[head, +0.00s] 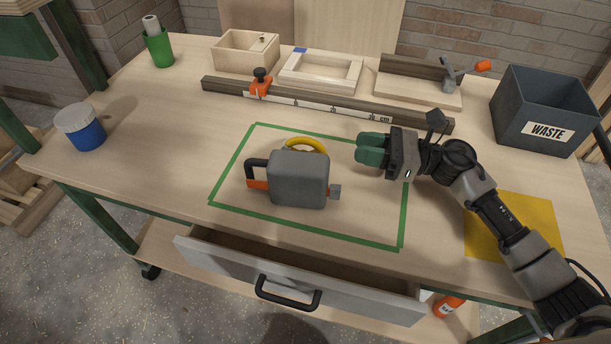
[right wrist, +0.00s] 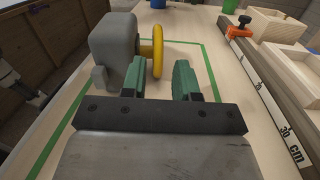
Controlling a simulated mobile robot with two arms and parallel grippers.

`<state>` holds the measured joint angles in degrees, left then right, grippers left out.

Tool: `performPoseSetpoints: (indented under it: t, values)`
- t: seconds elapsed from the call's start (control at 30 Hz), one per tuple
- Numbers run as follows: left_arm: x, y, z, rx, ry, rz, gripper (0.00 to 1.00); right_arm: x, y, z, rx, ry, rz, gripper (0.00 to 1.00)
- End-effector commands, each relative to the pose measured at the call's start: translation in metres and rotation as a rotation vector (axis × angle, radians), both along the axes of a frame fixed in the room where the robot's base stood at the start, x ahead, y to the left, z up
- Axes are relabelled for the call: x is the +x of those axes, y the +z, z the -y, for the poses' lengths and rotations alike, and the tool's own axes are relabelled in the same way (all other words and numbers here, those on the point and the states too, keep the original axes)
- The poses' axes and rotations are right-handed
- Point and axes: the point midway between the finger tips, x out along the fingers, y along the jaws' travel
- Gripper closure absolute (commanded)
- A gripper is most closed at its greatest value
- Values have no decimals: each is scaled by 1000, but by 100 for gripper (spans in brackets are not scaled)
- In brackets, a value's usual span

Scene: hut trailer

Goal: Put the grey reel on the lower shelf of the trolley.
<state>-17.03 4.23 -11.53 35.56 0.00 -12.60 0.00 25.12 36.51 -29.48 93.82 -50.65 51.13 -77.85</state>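The grey reel (head: 298,180), a rounded grey body with a black and orange handle at its left and a yellow wheel behind, stands inside a green tape outline on the worktop (head: 150,165). In the right wrist view the reel (right wrist: 112,45) is ahead and left, its yellow wheel facing the fingers. My right gripper (head: 369,148) is open and empty, right of the reel and apart from it; its green fingers (right wrist: 157,75) stand apart in the wrist view. A castor shows under the bench's lower shelf (head: 160,245), which is mostly hidden. My left gripper is not in view.
A drawer (head: 300,280) stands partly pulled out at the front, above the lower shelf. An orange item (head: 447,305) is below at the right. A waste bin (head: 540,115), wooden boxes, a ruled rail (head: 330,106) and a blue pot (head: 82,130) edge the worktop.

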Motion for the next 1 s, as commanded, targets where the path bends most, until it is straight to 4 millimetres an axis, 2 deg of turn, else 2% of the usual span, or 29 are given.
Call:
performPoseSetpoints:
  t: [0.07,0.17,0.4,0.63,0.9,1.0]
  values:
    - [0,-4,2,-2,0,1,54,-1,-4,3,-36,37,28,70]
    - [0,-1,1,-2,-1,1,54,0,-3,-2,-53,57,43,70]
    - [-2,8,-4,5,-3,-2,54,6,-2,-39,-51,57,42,70]
    - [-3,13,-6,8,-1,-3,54,10,-2,-57,-51,56,41,70]
    - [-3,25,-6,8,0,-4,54,19,0,-95,-50,56,40,70]
    - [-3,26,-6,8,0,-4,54,20,-1,-101,-51,56,41,70]
